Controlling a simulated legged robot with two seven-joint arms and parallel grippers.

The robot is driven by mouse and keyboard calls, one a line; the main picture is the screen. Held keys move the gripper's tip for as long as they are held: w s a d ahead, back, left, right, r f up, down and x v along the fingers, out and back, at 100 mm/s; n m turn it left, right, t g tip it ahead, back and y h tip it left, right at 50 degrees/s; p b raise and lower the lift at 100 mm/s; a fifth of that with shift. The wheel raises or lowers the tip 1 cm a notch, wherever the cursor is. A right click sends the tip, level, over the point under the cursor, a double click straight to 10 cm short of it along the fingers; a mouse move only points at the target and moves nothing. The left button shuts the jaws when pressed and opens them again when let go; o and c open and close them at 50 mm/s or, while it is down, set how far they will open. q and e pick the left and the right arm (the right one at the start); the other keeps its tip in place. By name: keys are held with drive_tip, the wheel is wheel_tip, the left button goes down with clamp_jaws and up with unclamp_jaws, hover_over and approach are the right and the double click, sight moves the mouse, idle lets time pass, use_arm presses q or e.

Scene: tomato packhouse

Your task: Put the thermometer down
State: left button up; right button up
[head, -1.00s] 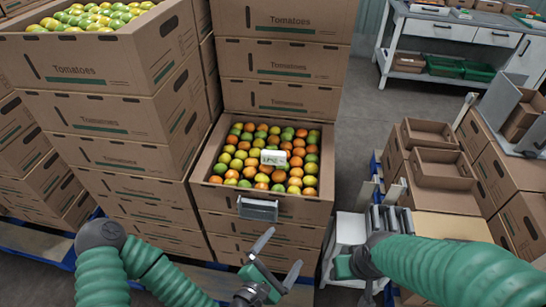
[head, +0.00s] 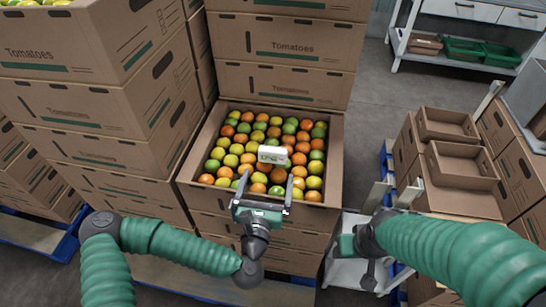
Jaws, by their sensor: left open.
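A small white device with a display, which looks like the thermometer (head: 272,154), rests on the tomatoes in the open crate (head: 332,160). My left gripper (head: 265,185) is open at the crate's front rim. Its two fingers point toward the thermometer but stay short of it, with nothing between them.
Tall stacks of tomato cartons (head: 95,110) stand left of the crate, and more cartons (head: 287,40) stand behind it. Empty cardboard trays (head: 460,165) lie at right. The grey floor between is clear.

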sight(272, 153)
use_arm(q)
drive_tip(key=w, duration=0.3)
drive_tip(key=w+d, duration=0.1)
drive_tip(key=w, duration=0.5)
drive_tip(key=shift+w+d, duration=0.15)
drive_tip(key=shift+w, duration=0.05)
drive_tip(key=shift+s, duration=0.1)
drive_tip(key=c, duration=1.6)
